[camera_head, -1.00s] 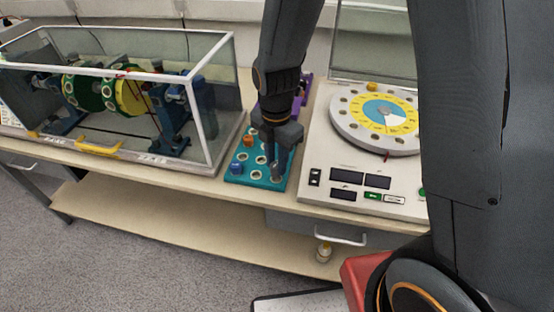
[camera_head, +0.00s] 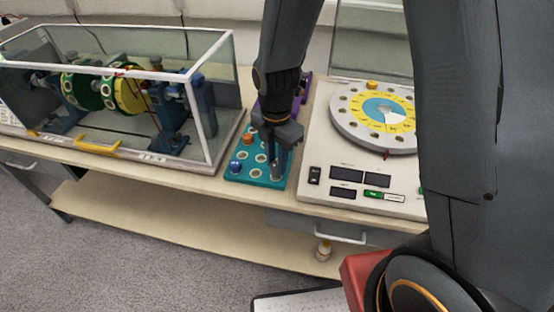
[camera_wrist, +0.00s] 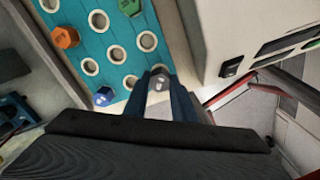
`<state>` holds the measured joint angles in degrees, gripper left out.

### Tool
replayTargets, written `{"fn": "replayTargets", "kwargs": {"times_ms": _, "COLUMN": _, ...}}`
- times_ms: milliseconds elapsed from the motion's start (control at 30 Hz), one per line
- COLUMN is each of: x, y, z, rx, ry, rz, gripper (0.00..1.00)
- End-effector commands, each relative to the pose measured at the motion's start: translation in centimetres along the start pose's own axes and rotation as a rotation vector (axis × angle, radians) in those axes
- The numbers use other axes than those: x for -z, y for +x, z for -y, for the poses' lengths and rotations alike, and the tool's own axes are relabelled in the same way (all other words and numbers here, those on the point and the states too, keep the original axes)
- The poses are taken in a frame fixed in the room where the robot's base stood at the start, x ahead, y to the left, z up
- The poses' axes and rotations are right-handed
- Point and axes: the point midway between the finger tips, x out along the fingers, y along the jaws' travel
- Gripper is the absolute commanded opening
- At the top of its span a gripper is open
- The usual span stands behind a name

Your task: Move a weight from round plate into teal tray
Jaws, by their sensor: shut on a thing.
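The teal tray (camera_head: 233,179) lies on the bench, with several white-rimmed round holes; it also shows in the wrist view (camera_wrist: 104,57). An orange weight (camera_head: 249,140) and a blue weight (camera_head: 235,167) sit in it. My gripper (camera_head: 277,171) points down at the tray's front right corner. In the wrist view its fingers are shut on a grey weight (camera_wrist: 160,83). The weight's lower end is hidden, so I cannot tell whether it is seated in a hole. The round plate (camera_head: 345,128), with a blue and yellow dial, stands to the right and carries an orange-yellow weight (camera_head: 372,85).
A glass-walled case (camera_head: 215,110) with a green and yellow rotor stands left of the tray. The white machine (camera_head: 322,150) under the plate lies close on the tray's right. A purple object (camera_head: 305,88) is behind the tray. The bench edge runs just in front.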

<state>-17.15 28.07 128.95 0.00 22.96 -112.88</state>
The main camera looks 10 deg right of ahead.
Motion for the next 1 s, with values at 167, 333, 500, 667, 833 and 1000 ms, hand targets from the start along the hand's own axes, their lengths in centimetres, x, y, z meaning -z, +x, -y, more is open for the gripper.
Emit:
{"fn": "replayTargets", "kwargs": {"times_ms": 167, "x": 0.0, "y": 0.3, "z": 0.0, "rx": 0.000, "ry": 0.000, "rz": 0.000, "gripper": 0.02}}
{"fn": "replayTargets", "kwargs": {"times_ms": 333, "x": 0.0, "y": 0.5, "z": 0.0, "rx": 0.001, "ry": 0.000, "rz": 0.000, "gripper": 0.02}}
{"fn": "replayTargets", "kwargs": {"times_ms": 500, "x": 0.0, "y": 0.7, "z": 0.0, "rx": 0.001, "ry": 0.000, "rz": 0.000, "gripper": 0.02}}
{"fn": "replayTargets", "kwargs": {"times_ms": 667, "x": 0.0, "y": 0.9, "z": 0.0, "rx": 0.001, "ry": 0.000, "rz": 0.000, "gripper": 0.02}}
{"fn": "replayTargets", "kwargs": {"times_ms": 833, "x": 0.0, "y": 1.1, "z": 0.0, "rx": 0.001, "ry": 0.000, "rz": 0.000, "gripper": 0.02}}
{"fn": "replayTargets", "kwargs": {"times_ms": 1000, "x": 0.0, "y": 1.3, "z": 0.0, "rx": 0.000, "ry": 0.000, "rz": 0.000, "gripper": 0.02}}
